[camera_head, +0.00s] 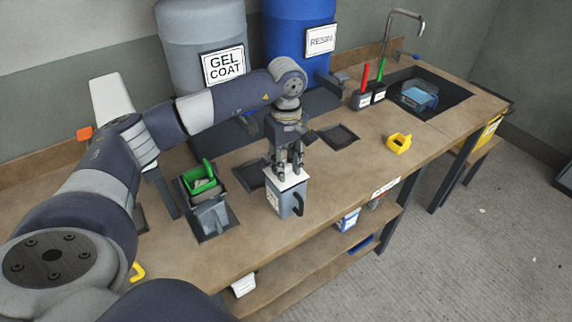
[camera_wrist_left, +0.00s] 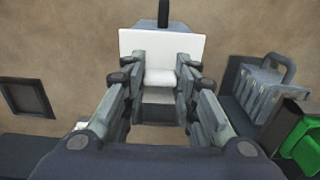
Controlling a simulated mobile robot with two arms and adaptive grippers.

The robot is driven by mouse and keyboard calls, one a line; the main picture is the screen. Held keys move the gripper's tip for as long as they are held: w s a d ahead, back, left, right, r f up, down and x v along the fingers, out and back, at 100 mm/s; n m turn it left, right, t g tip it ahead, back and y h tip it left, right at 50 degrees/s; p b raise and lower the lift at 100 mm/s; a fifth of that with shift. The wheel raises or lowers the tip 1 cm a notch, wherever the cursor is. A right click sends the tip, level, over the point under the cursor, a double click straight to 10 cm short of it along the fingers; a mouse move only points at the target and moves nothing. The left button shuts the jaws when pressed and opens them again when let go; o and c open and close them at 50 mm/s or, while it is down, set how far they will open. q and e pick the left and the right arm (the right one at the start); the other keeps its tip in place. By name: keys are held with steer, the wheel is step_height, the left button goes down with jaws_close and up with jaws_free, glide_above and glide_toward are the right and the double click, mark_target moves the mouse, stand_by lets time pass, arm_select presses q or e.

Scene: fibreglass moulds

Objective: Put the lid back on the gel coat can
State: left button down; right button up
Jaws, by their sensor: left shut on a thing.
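The gel coat can (camera_head: 288,203) is a grey square can with a black side handle and a white label, standing on the bench near its front edge. The white square lid (camera_head: 283,180) is at the can's top; it also fills the middle of the left wrist view (camera_wrist_left: 138,48). I cannot tell whether it is fully seated or just above the rim. My left gripper (camera_head: 287,167) points straight down over the can and is shut on the lid's raised middle, with its fingers (camera_wrist_left: 160,82) on either side. My right gripper is not in view.
A grey caddy (camera_head: 212,218) and a green tray (camera_head: 200,177) stand left of the can. An empty dark square recess (camera_head: 338,136) lies behind right. A yellow item (camera_head: 399,143), red and green handled tools in holders (camera_head: 368,95) and a sink (camera_head: 440,97) are farther right.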

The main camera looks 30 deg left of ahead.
arm_select(q)
steer(key=shift+f+b, duration=0.2)
steer(key=shift+b, duration=0.1)
stand_by(0.4)
stand_by(0.8)
steer(key=c, duration=1.2)
jaws_free()
steer(key=o, duration=0.5)
